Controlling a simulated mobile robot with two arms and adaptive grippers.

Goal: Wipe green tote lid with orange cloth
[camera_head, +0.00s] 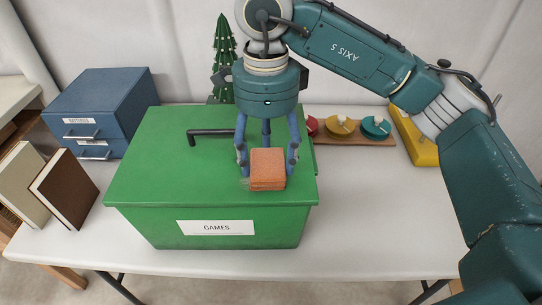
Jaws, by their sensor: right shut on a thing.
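A green tote (160,226) with a flat green lid (155,170) stands on the white table, with a "GAMES" label on its front. A black handle (210,132) lies across the back of the lid. My right gripper (267,160) points down over the right part of the lid and is shut on the orange cloth (268,168), which looks like a folded block. The cloth is near the lid's front right; whether it touches the lid is hard to tell. My left gripper is not in view.
A blue drawer box (105,100) and two upright books (65,187) stand at left. Behind are a small green tree (222,60), a wooden board with coloured knobs (350,139) and a yellow object (415,140). The white table (380,220) is clear at right.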

